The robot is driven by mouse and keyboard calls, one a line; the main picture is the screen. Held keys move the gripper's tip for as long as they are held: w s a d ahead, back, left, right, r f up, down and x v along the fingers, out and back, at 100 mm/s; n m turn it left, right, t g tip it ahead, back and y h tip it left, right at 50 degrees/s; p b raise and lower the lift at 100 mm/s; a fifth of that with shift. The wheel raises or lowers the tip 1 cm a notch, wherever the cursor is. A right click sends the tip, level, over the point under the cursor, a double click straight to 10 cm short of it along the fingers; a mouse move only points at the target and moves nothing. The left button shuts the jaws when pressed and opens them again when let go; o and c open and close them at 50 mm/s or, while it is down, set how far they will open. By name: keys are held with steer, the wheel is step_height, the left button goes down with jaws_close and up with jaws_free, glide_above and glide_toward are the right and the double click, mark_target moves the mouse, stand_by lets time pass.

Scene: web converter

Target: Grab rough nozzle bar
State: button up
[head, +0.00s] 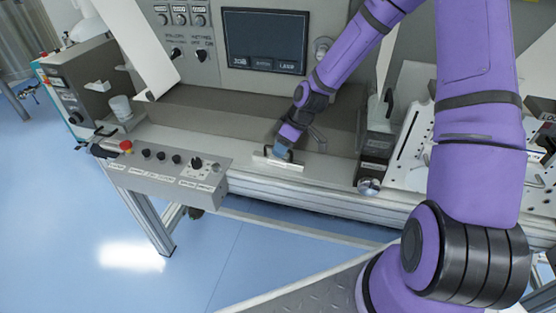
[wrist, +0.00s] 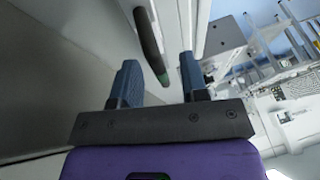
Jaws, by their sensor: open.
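What looks like the rough nozzle bar is a short pale bar (head: 277,164) with a dark handle, lying on the machine's front ledge in the head view. My gripper (head: 283,151) points down at it from above. In the wrist view my gripper (wrist: 158,64) is open, with two blue fingers apart. A dark rounded handle (wrist: 148,40) with green near its end shows in line with the gap between the fingers. No grip on it shows. My fingers partly hide the bar in the head view.
A control box (head: 165,170) with knobs and a red button stands left of the bar. A dark block (head: 376,150) with a round metal knob is to the right. The machine's panel with a screen (head: 265,41) rises behind.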

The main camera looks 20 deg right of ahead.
steer(key=shift+a+f, duration=0.25)
steer(key=shift+f, duration=0.3)
jaws_close()
steer(key=shift+w, duration=0.1)
